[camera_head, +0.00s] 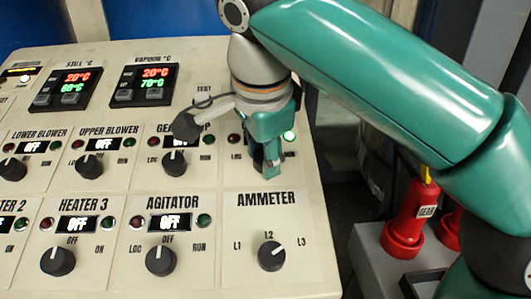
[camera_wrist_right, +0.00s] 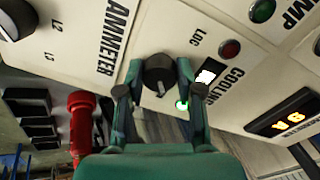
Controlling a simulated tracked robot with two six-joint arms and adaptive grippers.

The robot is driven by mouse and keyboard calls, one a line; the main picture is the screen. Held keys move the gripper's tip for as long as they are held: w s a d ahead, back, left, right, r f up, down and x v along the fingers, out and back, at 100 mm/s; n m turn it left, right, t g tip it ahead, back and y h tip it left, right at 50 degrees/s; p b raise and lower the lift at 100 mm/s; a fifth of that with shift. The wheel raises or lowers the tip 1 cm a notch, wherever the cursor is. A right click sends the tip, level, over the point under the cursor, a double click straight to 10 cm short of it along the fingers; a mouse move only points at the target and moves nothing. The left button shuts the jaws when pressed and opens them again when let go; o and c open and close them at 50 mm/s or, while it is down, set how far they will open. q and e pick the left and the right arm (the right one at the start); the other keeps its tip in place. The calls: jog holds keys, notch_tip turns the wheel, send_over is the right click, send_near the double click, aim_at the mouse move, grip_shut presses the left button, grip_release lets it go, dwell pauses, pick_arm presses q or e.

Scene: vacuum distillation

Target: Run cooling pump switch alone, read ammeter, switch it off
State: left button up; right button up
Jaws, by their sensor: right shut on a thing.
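My right gripper (camera_head: 268,165) reaches down onto the cooling pump switch on the sloped panel and hides most of it in the head view. In the right wrist view its two fingers (camera_wrist_right: 158,92) are closed on both sides of the black cooling pump knob (camera_wrist_right: 158,70). The green lamp beside it (camera_head: 290,136) is lit, also in the wrist view (camera_wrist_right: 181,105); the red lamp (camera_wrist_right: 229,49) is dark. An orange-lit readout (camera_wrist_right: 284,118) shows in the wrist view, too small to read surely. The ammeter selector (camera_head: 271,256) stands below the gripper. My left gripper is out of view.
The agitator knob (camera_head: 161,260) and gear pump knob (camera_head: 174,163) are left of the gripper. Heater 3 (camera_head: 58,261) and upper blower (camera_head: 86,167) read OFF. A red fitting (camera_head: 408,215) stands right of the panel.

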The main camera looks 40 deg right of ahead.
jog(key=shift+s+f+m, duration=0.1)
jog(key=shift+m, duration=0.5)
jog(key=o, duration=1.2)
jog(key=shift+d, duration=0.1)
jog(key=shift+c, duration=0.2)
jog(key=shift+r, duration=0.2)
jog(key=shift+s+r, duration=0.15)
jog(key=shift+r, duration=0.1)
jog(key=s+a, duration=0.2)
jog(key=s, duration=0.1)
jog(key=s+a, duration=0.5)
jog(key=s, duration=0.1)
jog(key=shift+s+a+r, duration=0.1)
jog(key=shift+s+a, duration=0.15)
jog(key=shift+a, duration=0.1)
